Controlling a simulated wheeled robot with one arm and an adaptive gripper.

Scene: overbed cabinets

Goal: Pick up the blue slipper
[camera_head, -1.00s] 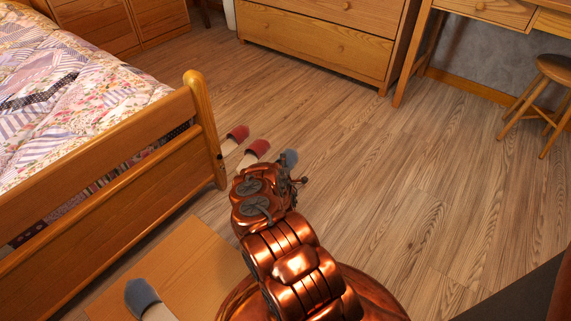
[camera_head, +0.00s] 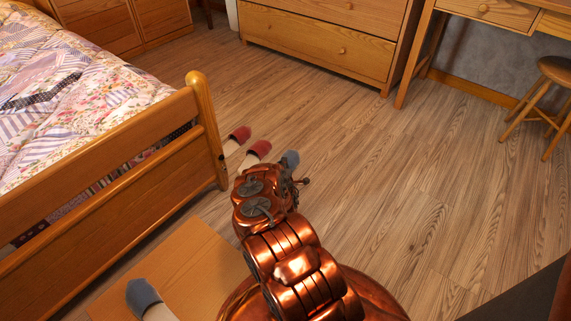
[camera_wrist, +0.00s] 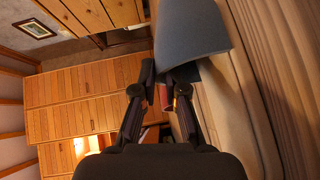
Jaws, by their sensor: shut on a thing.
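A blue-grey slipper (camera_head: 290,159) with a beige sole shows just past the end of my arm in the head view. In the wrist view this slipper (camera_wrist: 190,28) is large and close, its blue upper at the top and its pale sole running down the right. In the head view my wrist hides most of the fingers and part of the slipper. Another blue-grey slipper (camera_head: 142,296) lies at the bottom left, partly cut off by the frame.
Two red slippers (camera_head: 259,150) (camera_head: 240,134) lie on the floor beside the bed's end post. The wooden bed frame (camera_head: 110,185) stands close on the left. A wooden panel (camera_head: 195,265) is below it. A drawer chest (camera_head: 320,40) and stool (camera_head: 545,95) stand farther back.

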